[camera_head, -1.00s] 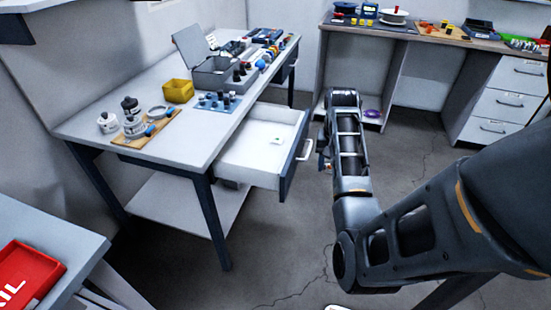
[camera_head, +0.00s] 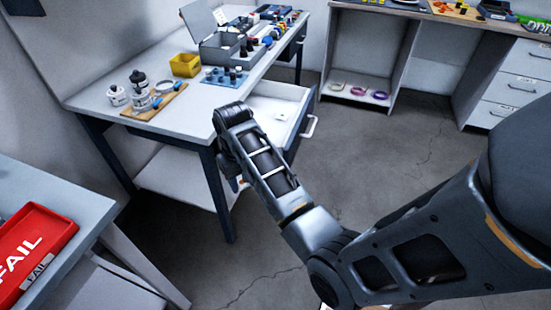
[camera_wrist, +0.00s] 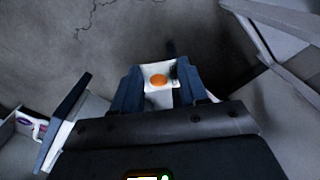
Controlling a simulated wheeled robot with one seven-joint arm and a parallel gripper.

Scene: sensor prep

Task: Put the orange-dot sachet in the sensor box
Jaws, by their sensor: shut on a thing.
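The sachet (camera_wrist: 158,77) is white with an orange dot and shows in the wrist view. My gripper (camera_wrist: 159,88) is shut on it, with a dark blue finger on each side, above the grey floor. In the head view my arm hides most of the gripper, near the bench's front leg and the open drawer. A grey box (camera_head: 213,54) with its lid raised stands on the bench and appears to be the sensor box. Its inside is mostly hidden.
The white bench (camera_head: 150,70) carries a yellow bin (camera_head: 185,65), a blue tray of small parts and a board with bottles. Its drawer (camera_head: 277,104) is pulled out beside my arm. A red FAIL tray (camera_head: 52,232) lies at lower left. Open floor lies to the right.

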